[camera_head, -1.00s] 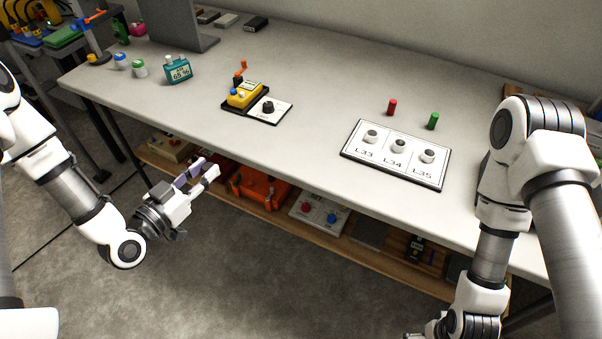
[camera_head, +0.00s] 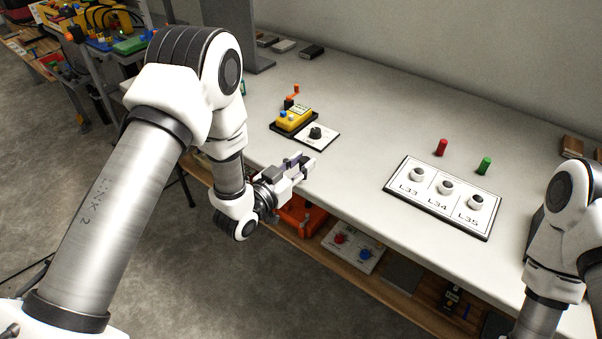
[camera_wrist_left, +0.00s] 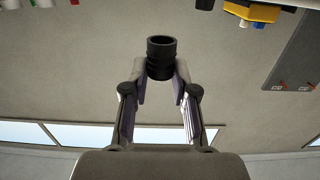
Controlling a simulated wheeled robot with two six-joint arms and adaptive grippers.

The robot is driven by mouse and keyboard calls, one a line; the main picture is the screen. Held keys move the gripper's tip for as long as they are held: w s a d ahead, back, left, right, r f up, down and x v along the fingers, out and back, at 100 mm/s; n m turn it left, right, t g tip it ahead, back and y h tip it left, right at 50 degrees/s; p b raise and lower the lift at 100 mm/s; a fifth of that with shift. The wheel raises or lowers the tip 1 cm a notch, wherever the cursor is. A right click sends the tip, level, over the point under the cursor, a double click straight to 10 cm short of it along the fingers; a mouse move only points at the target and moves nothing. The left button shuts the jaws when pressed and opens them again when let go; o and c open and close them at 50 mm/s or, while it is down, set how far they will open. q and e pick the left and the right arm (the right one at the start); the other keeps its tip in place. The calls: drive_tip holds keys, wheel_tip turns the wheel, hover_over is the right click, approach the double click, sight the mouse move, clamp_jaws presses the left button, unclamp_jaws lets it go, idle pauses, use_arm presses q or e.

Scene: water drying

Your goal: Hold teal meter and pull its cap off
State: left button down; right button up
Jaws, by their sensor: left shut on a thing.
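My left gripper (camera_head: 304,165) is over the table's front edge, below the yellow device. In the left wrist view, its fingers (camera_wrist_left: 161,75) are shut on a small black hollow cylinder (camera_wrist_left: 161,55). I cannot tell whether this cylinder is the meter's cap. The teal meter is almost wholly hidden behind my left arm in the head view; only a teal sliver (camera_head: 243,88) shows beside the arm. My right arm comes in at the right edge, and its gripper is out of view.
A yellow device (camera_head: 293,119) with an orange crank and a white card with a black knob (camera_head: 316,132) stand behind the left gripper. A white panel (camera_head: 443,197) with several knobs lies to the right, with red (camera_head: 441,147) and green (camera_head: 484,165) cylinders behind it.

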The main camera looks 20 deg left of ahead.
sight(301, 184)
use_arm(q)
wheel_tip(301, 184, down, 4)
drive_tip(key=shift+w+a+r, duration=0.1)
drive_tip(key=shift+r, duration=0.1)
drive_tip(key=c, duration=0.9)
unclamp_jaws()
drive_tip(key=shift+f, duration=0.1)
